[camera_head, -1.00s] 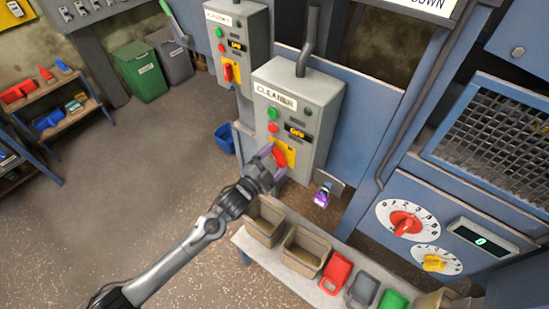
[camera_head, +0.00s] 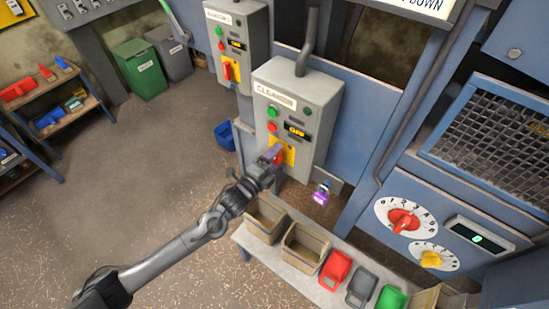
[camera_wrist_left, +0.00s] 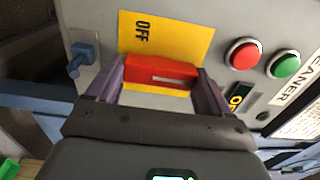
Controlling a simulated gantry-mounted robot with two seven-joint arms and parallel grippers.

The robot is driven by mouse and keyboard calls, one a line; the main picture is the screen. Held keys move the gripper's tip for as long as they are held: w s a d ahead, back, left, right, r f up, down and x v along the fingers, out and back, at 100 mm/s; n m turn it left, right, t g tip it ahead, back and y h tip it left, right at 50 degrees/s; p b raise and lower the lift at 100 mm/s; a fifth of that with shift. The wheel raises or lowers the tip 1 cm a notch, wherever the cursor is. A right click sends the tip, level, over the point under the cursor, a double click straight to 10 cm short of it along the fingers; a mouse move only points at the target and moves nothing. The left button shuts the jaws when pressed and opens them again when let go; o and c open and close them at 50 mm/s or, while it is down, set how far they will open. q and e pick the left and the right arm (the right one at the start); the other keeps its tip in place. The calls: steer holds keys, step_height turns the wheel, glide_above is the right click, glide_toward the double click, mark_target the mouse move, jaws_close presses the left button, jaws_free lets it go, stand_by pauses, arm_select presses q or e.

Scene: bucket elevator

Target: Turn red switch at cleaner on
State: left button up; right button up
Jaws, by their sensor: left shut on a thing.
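The cleaner control box (camera_head: 318,92) is grey, with a "CLEANER" label, a green button, a red button and a small display. Its red switch (camera_wrist_left: 160,70) sits on a yellow plate (camera_wrist_left: 193,36) marked "OFF". My left gripper (camera_head: 270,157) is at this switch in the head view and hides much of it. In the left wrist view, its two purple-grey fingers are on either side of the red handle and shut on it. The handle lies level across that picture. My right gripper is not in view.
A second control box (camera_head: 220,18) with its own red switch stands behind, to the left. Below, a bench holds tan bins (camera_head: 306,248) and several coloured scoops. A small purple item (camera_head: 321,195) is right of the cleaner box.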

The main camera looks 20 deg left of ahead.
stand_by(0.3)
arm_select(q)
steer(key=o, duration=0.9)
steer(key=shift+o, duration=0.2)
steer(key=shift+s+a, duration=0.15)
steer(key=shift+s, duration=0.3)
steer(key=v, duration=0.9)
steer(key=shift+s, duration=0.4)
steer(key=shift+a, duration=0.1)
